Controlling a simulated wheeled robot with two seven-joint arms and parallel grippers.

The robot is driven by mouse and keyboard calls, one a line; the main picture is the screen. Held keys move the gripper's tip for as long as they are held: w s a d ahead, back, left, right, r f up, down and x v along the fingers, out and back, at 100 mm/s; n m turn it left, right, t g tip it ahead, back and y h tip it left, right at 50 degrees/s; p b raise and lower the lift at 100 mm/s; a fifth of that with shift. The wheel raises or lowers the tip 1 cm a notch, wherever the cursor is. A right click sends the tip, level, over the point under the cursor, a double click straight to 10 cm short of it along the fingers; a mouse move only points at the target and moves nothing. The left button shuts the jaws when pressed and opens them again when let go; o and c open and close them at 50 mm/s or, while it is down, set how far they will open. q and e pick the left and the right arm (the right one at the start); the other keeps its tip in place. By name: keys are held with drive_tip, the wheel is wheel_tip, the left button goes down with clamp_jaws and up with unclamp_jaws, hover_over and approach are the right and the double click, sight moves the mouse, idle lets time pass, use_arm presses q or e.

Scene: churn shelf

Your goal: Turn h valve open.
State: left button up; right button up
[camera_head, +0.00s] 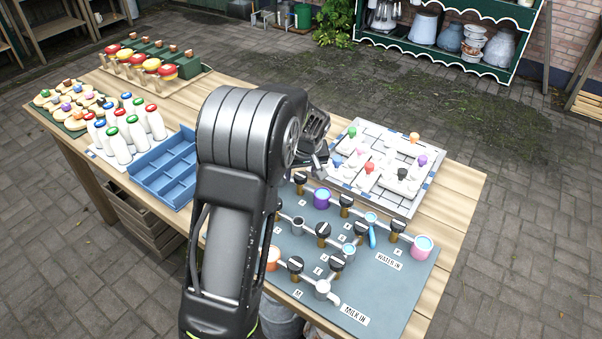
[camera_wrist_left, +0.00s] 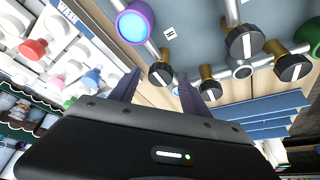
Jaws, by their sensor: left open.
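The valve panel (camera_head: 385,290) lies flat on the wooden table and carries several black knobs on brass stems. A label reading H shows in the left wrist view (camera_wrist_left: 170,33), next to a purple-rimmed pipe end (camera_wrist_left: 135,22). The black knob nearest that label, which looks like the h valve (camera_wrist_left: 160,75), has a white line on its top; it also shows in the head view (camera_head: 300,179). My left gripper (camera_head: 318,165) is open above the panel's far edge. In the left wrist view its two fingers (camera_wrist_left: 158,90) point toward this knob, apart from it as far as I can tell.
Other knobs (camera_wrist_left: 245,42) stand close beside it, with pipes between them. A white board with coloured knobs (camera_head: 375,165) lies behind the panel. A blue crate (camera_head: 165,175) and several bottles (camera_head: 125,130) stand at left. My left arm hides the panel's left part.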

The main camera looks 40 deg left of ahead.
use_arm(q)
drive_tip(key=v, duration=0.7)
drive_tip(key=shift+b, duration=0.35)
drive_tip(key=shift+s, duration=0.1)
